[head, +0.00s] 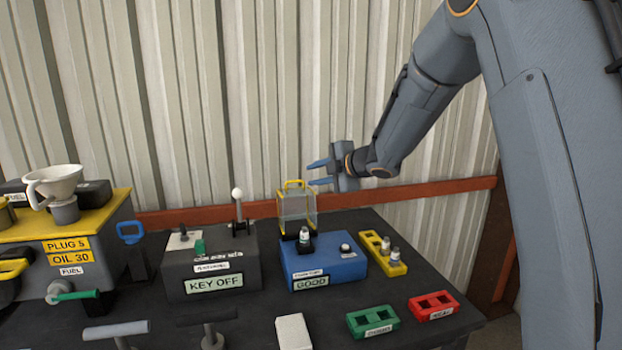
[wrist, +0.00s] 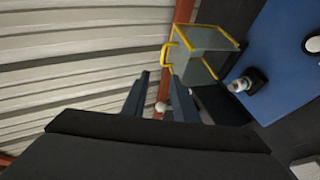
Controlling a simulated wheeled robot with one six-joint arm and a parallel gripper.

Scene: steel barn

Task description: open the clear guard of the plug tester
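The plug tester (head: 335,266) is a blue box with a display reading GOOD, in the middle of the bench; its blue top (wrist: 275,50) shows in the wrist view. Its clear guard (head: 297,207), yellow-framed with a yellow handle, stands upright at the back of the box. In the wrist view the guard (wrist: 200,62) is beside the plug (wrist: 240,84), which looks uncovered; the plug (head: 304,236) stands in front of the guard. My gripper (head: 314,172) is open and empty, just right of the handle. Its fingers (wrist: 158,78) point towards the handle; contact cannot be told.
A grey KEY OFF box (head: 210,266) with a white-knobbed lever (head: 237,205) stands to the left. A yellow plug holder (head: 384,253) is at the right; green (head: 373,321) and red (head: 433,305) trays lie in front. A corrugated wall (head: 240,100) rises behind.

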